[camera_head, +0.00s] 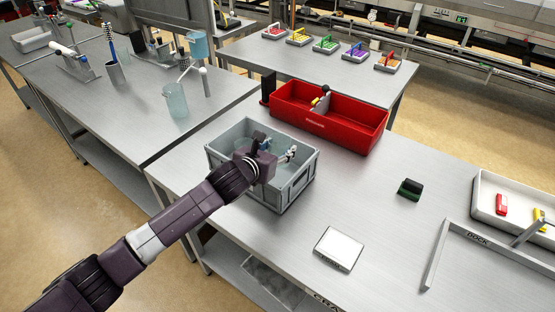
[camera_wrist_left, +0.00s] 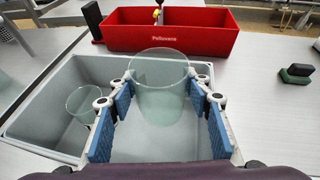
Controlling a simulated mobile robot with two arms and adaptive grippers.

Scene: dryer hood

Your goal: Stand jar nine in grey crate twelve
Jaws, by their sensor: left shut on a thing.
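My left gripper (camera_head: 275,148) is over and partly inside the grey crate (camera_head: 293,195). In the left wrist view its blue-padded fingers (camera_wrist_left: 160,105) are shut on a clear glass jar (camera_wrist_left: 160,92), one finger on each side. The held jar looks upright, inside the crate's outline; I cannot tell whether its base touches the crate floor. A second clear glass jar (camera_wrist_left: 81,104) stands in the left part of the crate (camera_wrist_left: 45,151). No number is readable on either jar or the crate. My right gripper is not in view.
A red divided bin (camera_head: 325,124) stands just behind the crate. A black-and-green block (camera_head: 410,189), a white-topped box (camera_head: 338,248) and a white tray (camera_head: 489,211) lie to the right. Another glass jar (camera_head: 176,101) stands on the left bench. The table between is clear.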

